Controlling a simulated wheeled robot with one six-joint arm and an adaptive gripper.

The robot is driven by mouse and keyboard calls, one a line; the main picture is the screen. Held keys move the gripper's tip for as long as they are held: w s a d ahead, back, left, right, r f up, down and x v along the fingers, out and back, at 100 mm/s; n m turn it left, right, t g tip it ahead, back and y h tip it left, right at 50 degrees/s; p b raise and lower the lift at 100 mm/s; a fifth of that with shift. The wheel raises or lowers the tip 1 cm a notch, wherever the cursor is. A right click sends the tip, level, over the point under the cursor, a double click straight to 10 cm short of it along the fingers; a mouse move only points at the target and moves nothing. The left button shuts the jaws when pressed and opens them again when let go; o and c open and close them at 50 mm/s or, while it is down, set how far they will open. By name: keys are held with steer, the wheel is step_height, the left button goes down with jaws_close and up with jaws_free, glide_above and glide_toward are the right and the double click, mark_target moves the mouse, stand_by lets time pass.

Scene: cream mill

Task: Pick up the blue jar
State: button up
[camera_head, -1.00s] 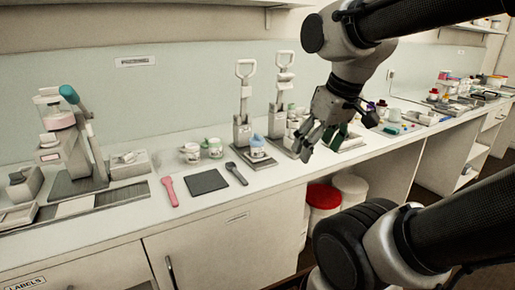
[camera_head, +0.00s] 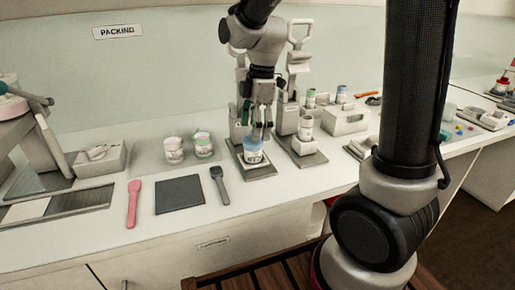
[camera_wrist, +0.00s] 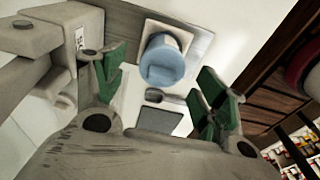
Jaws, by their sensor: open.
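The blue jar (camera_head: 253,152) has a white label and a blue lid. It stands upright on the flat base plate of a grey lever press (camera_head: 240,170) on the counter. In the wrist view the blue jar (camera_wrist: 166,62) shows from above, ahead of and between my spread fingers. My gripper (camera_head: 261,122) is open and points down just above the jar in the head view. Its green-padded fingers also show in the wrist view (camera_wrist: 160,85), with nothing held between them. I cannot tell how much height separates the fingertips from the lid.
A second press (camera_head: 302,150) with a jar stands close on the right. A dark square mat (camera_head: 180,195), a pink spatula (camera_head: 134,203) and a dark spatula (camera_head: 219,185) lie in front.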

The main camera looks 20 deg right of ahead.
mark_target(251, 148)
steer(key=f, duration=0.3)
steer(key=a+f, duration=0.1)
steer(key=f, duration=0.3)
steer(key=shift+s+a, duration=0.15)
steer(key=shift+r, duration=0.1)
steer(key=c, duration=0.7)
